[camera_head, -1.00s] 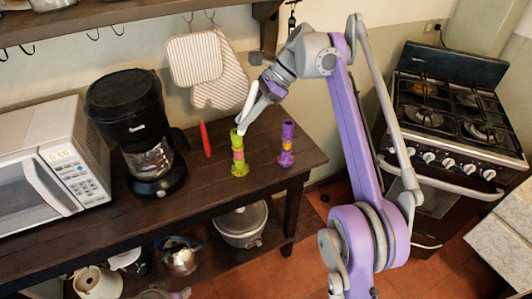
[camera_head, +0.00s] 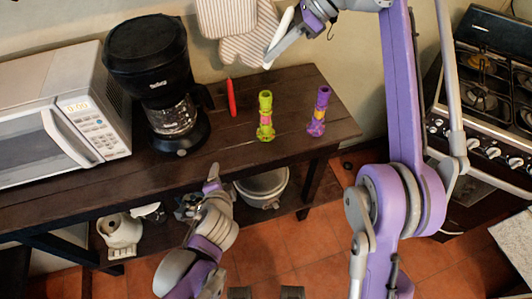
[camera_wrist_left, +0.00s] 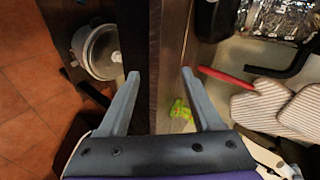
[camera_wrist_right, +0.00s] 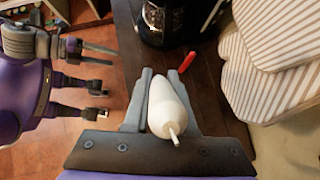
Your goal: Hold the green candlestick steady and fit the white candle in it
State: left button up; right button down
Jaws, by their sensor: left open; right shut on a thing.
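The green candlestick (camera_head: 265,117), with a pink band, stands upright on the dark wooden table. It also shows in the left wrist view (camera_wrist_left: 180,110). The white candle (camera_head: 281,33) is in my right gripper (camera_head: 270,62), raised above and behind the candlestick and apart from it. In the right wrist view the white candle (camera_wrist_right: 160,102) lies between the fingers, its wick towards the camera. My left gripper (camera_head: 213,178) is open and empty in front of the table's front edge, left of and short of the candlestick.
A purple candlestick (camera_head: 318,112) stands to the right of the green one. A red candle (camera_head: 231,97) lies to the left, near the coffee maker (camera_head: 150,80). A microwave (camera_head: 60,115) stands further left. Striped oven mitts (camera_head: 240,50) hang on the wall behind.

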pick_arm(q)
jog(key=w+d+r+m+t+h, duration=0.1)
jog(key=w+d+m+t, duration=0.2)
jog(key=d+m, duration=0.4)
jog(key=m+t, duration=0.4)
jog(key=m, duration=1.1)
send_near(266, 127)
jog(key=shift+h, duration=0.3)
jog(key=w, duration=1.1)
jog(key=shift+w+a, duration=0.15)
